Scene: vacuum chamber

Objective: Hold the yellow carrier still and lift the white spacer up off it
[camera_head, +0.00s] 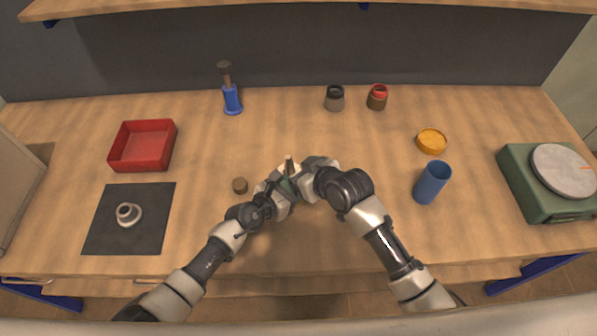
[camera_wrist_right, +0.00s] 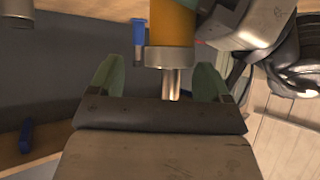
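The yellow carrier (camera_wrist_right: 172,22) shows at the top of the right wrist view as an orange-yellow cylinder. A pale grey-white ring, which looks like the white spacer (camera_wrist_right: 158,57), sits at its end, and a metal pin (camera_wrist_right: 175,82) sticks out beyond it. My right gripper (camera_wrist_right: 157,78) is open, with its greenish fingers on either side of the pin and clear gaps to both. My left gripper (camera_head: 283,184) is at the carrier and appears shut on it; its fingertips are mostly hidden. In the head view both grippers meet mid-table and largely cover the parts.
A red tray (camera_head: 142,146), a dark mat (camera_head: 103,232) with a white-grey part (camera_head: 128,214), a blue cup (camera_head: 431,183), an orange dish (camera_head: 431,141) and a green scale (camera_head: 530,186) stand farther out.

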